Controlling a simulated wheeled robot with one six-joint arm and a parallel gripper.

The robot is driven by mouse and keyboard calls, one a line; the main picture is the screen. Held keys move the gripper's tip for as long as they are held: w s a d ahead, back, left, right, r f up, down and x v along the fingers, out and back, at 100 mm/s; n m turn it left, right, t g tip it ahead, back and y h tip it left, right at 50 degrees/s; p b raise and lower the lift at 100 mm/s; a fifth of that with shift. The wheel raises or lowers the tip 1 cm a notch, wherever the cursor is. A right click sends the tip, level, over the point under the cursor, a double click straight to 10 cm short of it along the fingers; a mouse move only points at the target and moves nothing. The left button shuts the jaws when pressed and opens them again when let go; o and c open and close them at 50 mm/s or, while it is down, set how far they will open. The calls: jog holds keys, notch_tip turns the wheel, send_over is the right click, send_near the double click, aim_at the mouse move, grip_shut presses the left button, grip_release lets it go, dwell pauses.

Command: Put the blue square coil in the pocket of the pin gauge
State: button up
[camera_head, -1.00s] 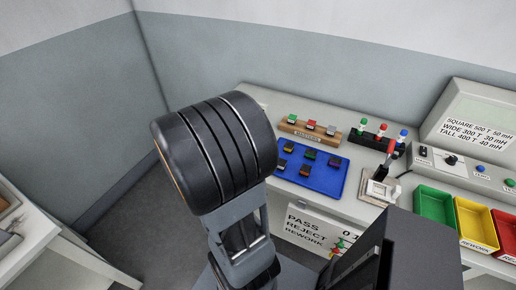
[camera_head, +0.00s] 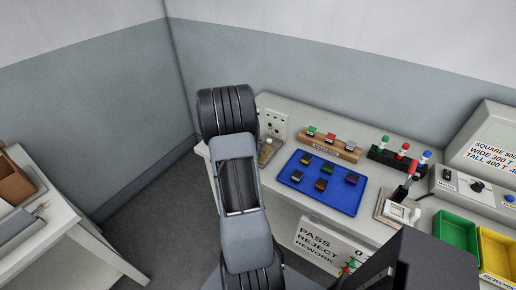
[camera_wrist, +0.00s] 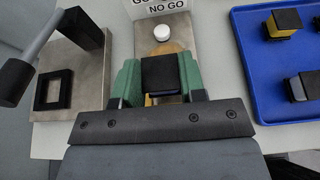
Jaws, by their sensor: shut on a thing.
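My gripper (camera_wrist: 158,82) has green fingers and is shut on a small block with a black square top (camera_wrist: 159,73). I take it for the coil; its blue colour cannot be made out. It is in front of a metal plate with a round white-topped pin (camera_wrist: 167,32) and a GO / NO GO sign (camera_wrist: 160,6), which looks like the pin gauge. The near part of this plate is hidden by my gripper and the held block, and no pocket shows there. In the head view my arm hides my gripper; the sign (camera_head: 275,122) shows beside the arm.
Left in the wrist view is a metal fixture (camera_wrist: 90,95) with a black square frame and a lever (camera_wrist: 40,50). Right is the blue tray (camera_wrist: 262,65) with several coils. The head view shows a wooden rack (camera_head: 328,147), black pin stand (camera_head: 385,157) and green bin (camera_head: 455,235).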

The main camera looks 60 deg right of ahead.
jog(key=shift+d+f+p, duration=0.15)
jog(key=shift+f+p, duration=0.25)
jog(key=shift+f, duration=1.3)
jog(key=shift+f, duration=0.2)
jog(key=o, duration=1)
jog(key=shift+r, duration=0.15)
